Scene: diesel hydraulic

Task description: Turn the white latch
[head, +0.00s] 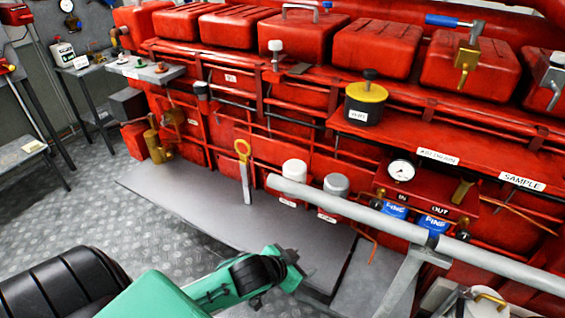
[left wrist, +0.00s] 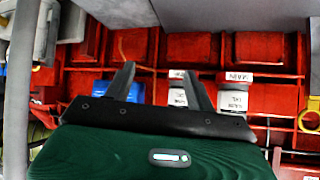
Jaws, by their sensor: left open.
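A small white block (head: 276,46) on a metal stem stands at the front edge of the red engine's upper ledge in the head view. It may be the white latch, but I cannot tell for sure. My left gripper (head: 300,264) is low in front of the engine, well below and apart from that block. In the left wrist view the two fingers (left wrist: 160,80) are spread with nothing between them. Beyond them are a blue filter and white canisters. The white block cannot be made out in the wrist view. My right gripper is not in view.
A thick grey rail (head: 390,224) runs across the right in front of the engine. White canister (head: 294,173), grey canister (head: 336,185) and blue filters (head: 434,224) sit behind it. The floor at left is open.

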